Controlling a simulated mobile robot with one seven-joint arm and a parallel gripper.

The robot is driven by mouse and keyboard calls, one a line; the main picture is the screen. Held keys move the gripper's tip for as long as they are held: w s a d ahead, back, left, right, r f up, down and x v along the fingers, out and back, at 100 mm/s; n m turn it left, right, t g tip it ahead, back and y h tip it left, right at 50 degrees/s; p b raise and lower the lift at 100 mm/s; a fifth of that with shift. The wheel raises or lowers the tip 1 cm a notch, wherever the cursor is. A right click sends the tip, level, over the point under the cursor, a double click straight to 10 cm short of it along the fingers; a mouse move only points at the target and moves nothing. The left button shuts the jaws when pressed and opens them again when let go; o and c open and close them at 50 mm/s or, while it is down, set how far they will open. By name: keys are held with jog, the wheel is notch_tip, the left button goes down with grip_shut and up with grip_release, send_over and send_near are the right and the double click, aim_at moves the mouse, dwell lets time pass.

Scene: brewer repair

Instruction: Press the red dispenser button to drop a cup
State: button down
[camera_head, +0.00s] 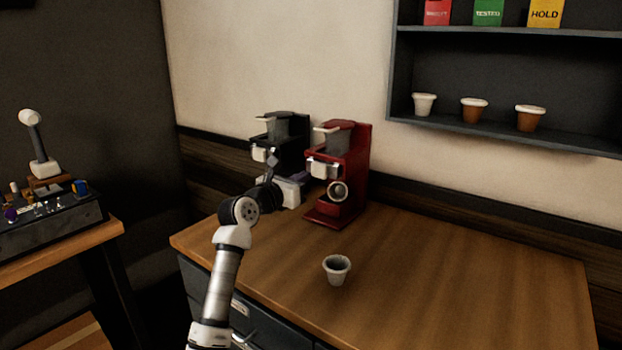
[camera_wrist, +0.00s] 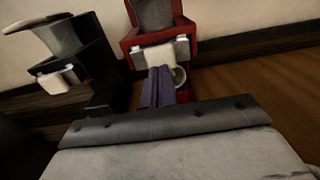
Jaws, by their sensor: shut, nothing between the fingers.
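A red brewer (camera_head: 352,160) stands upright on the wooden counter and also shows in the wrist view (camera_wrist: 127,41). It has a pale block on its front (camera_head: 322,167), and a pale round cup-like part (camera_head: 338,191) sits low on it. I cannot make out a separate red button. My gripper (camera_head: 304,176) is at the left front of the red brewer, its purple fingers shut and empty. In the wrist view the fingertips (camera_wrist: 160,70) overlap the lower edge of the pale block; I cannot tell if they touch. A white cup (camera_head: 336,269) stands on the counter.
A black brewer (camera_head: 292,135) stands left of the red one, close to my gripper. A wall shelf (camera_head: 500,139) at upper right holds several cups and coloured cards. A side table (camera_head: 110,232) with a tool tray is at left. The counter's right side (camera_head: 470,280) is clear.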

jog(key=b+v, duration=0.1)
jog(key=v, duration=0.5)
jog(key=shift+a+f, duration=0.25)
jog(key=shift+f, duration=0.1)
dwell(0.4)
